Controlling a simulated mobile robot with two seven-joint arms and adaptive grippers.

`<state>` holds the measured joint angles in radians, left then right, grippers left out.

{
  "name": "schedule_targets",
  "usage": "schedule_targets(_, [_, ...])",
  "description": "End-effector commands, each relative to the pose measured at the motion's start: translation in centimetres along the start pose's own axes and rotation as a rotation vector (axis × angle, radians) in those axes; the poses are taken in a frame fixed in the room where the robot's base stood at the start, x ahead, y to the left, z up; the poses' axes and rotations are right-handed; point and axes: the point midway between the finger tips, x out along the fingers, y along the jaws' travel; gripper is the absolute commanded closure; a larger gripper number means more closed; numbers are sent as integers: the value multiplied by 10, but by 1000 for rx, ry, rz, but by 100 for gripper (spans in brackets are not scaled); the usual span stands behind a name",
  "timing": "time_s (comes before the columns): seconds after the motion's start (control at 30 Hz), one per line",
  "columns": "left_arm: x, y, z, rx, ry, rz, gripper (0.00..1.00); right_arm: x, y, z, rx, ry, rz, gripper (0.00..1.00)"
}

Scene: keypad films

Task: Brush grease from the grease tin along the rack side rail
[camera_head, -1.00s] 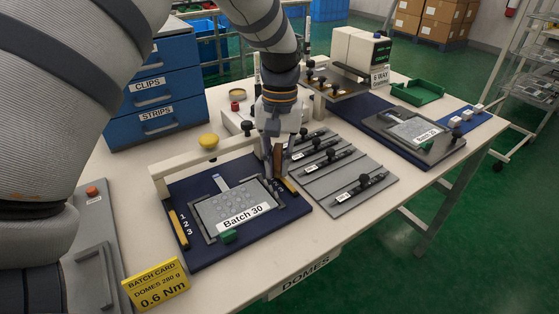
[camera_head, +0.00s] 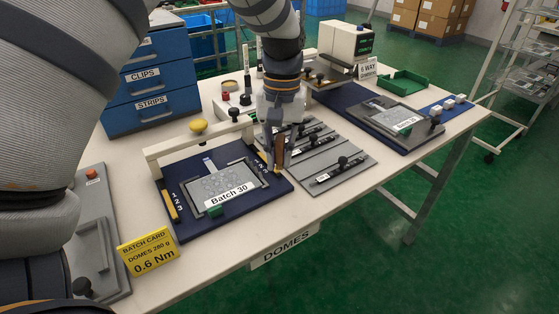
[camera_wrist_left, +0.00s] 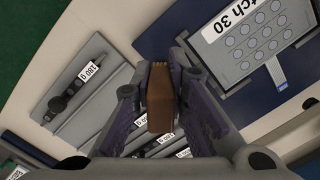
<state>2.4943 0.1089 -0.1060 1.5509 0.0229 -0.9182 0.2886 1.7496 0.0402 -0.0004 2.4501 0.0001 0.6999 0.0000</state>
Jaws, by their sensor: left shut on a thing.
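My left gripper (camera_head: 277,160) points down between the blue Batch 30 fixture (camera_head: 183,228) and the grey driver tray (camera_head: 330,158). It is shut on a brush with a brown handle (camera_head: 280,151), which also shows between the fingers in the left wrist view (camera_wrist_left: 160,105). The brush's pale end is low, near the fixture's right edge; I cannot tell whether it touches anything. A small round tin (camera_head: 229,88), likely the grease tin, stands at the back of the table, left of my arm. I cannot tell which edge is the rack side rail. My right gripper is not in view.
A beam with a yellow knob (camera_head: 198,126) stands behind the Batch 30 fixture. Several dark drivers (camera_head: 338,166) lie on the grey tray. A yellow batch card (camera_head: 148,257) stands front left. The Batch 20 fixture (camera_head: 432,140) is at right. The front table strip is mostly clear.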

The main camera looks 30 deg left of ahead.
Motion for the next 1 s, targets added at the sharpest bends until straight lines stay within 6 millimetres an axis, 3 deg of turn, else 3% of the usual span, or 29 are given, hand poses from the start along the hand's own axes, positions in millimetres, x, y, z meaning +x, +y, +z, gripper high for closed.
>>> schedule_targets(0.6, [-52,-3,14,3,-3,-2,100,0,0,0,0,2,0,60])
schedule_targets(1.0, [-57,-4,16,4,-4,-2,100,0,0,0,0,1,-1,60])
